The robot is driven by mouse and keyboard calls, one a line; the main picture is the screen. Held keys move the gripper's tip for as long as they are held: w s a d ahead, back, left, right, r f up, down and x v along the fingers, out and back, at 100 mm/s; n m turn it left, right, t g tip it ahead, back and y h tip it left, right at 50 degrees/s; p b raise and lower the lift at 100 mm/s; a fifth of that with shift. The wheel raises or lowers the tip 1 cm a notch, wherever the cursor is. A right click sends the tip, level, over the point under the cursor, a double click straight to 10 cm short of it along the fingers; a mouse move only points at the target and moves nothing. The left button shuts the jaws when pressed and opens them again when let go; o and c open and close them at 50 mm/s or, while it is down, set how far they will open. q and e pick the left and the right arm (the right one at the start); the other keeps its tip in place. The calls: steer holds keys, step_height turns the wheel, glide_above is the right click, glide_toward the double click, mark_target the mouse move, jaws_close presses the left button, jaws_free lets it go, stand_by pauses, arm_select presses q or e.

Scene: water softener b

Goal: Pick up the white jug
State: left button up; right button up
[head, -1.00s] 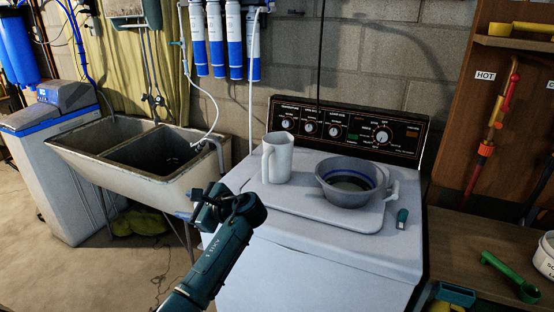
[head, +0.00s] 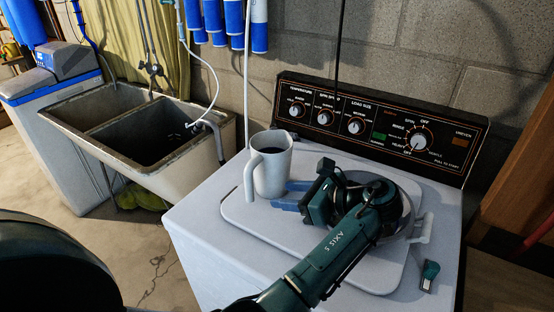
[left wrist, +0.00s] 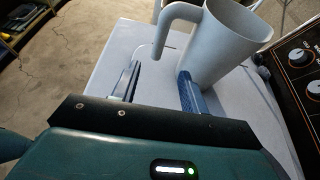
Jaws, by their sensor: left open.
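The white jug (head: 274,172) stands upright on the pale board on the washer top, its handle toward the left. It also shows in the left wrist view (left wrist: 222,45), at the top, with its handle hanging toward the fingers. My left gripper (head: 289,200) is open and empty, low at the jug's right side, with its blue fingers pointing left. In the left wrist view its fingers (left wrist: 158,86) are spread apart, and the right finger overlaps the lower jug wall. I cannot tell whether it touches. My right gripper is not in view.
My left arm and wrist mostly hide the grey bowl, whose handle (head: 424,227) shows at right. The pale board (head: 372,278) lies under jug and bowl. A small green-capped item (head: 429,273) lies at right. The control panel (head: 380,125) rises behind; the sink (head: 150,150) is left.

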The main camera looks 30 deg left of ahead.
mark_target(253, 191)
arm_select(q)
steer(key=x, duration=1.3)
steer(key=shift+s+a+r, duration=0.2)
steer(key=shift+s+a, duration=0.05)
steer(key=shift+d, duration=0.1)
jaws_close()
steer(key=shift+r, duration=0.15)
